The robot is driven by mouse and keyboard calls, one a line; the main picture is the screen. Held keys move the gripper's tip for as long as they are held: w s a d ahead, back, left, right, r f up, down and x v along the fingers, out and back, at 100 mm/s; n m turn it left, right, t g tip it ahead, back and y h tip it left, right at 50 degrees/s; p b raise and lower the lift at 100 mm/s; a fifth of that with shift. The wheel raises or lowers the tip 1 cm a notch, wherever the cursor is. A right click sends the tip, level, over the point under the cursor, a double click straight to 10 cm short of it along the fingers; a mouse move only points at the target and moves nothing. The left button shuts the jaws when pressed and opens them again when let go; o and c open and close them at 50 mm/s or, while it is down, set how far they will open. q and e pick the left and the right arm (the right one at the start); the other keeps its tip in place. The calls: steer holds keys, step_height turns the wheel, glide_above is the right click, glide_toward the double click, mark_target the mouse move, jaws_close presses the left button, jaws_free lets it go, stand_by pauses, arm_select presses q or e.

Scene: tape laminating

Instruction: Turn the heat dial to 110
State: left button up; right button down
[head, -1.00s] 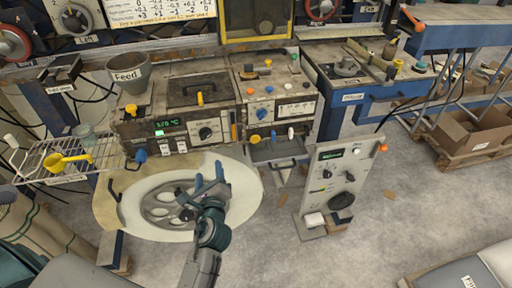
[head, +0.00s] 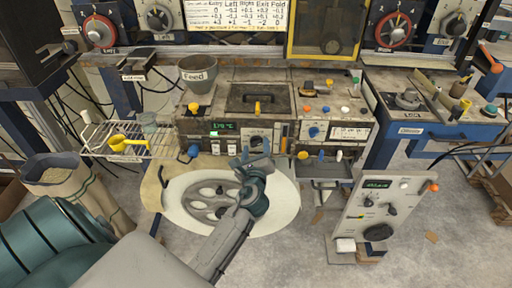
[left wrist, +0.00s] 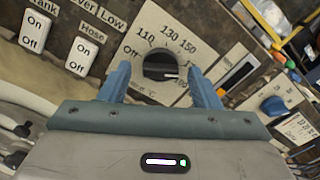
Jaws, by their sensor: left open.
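The heat dial (left wrist: 160,66) is a round black knob on a pale scale plate (left wrist: 195,38) marked Off, 110, 130 and 150, with further marks partly hidden. Its white line points right, past 150. My left gripper (left wrist: 160,82) is open, with one blue finger on each side of the dial in the left wrist view; whether they touch it is unclear. In the head view my left gripper (head: 247,158) is in front of the panel and partly covers the dial (head: 258,142). The green display (head: 224,126) is lit, its digits hard to read. My right gripper is not in view.
White On/Off switch plates (left wrist: 34,30) are left of the dial. A blue knob (left wrist: 273,105) is to its right. A large spoked wheel (head: 200,198) is below the panel. A wire rack (head: 120,140) with a yellow scoop is at left, and a grey control stand (head: 378,215) at right.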

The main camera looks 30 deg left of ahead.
arm_select(q)
steer(key=c, duration=1)
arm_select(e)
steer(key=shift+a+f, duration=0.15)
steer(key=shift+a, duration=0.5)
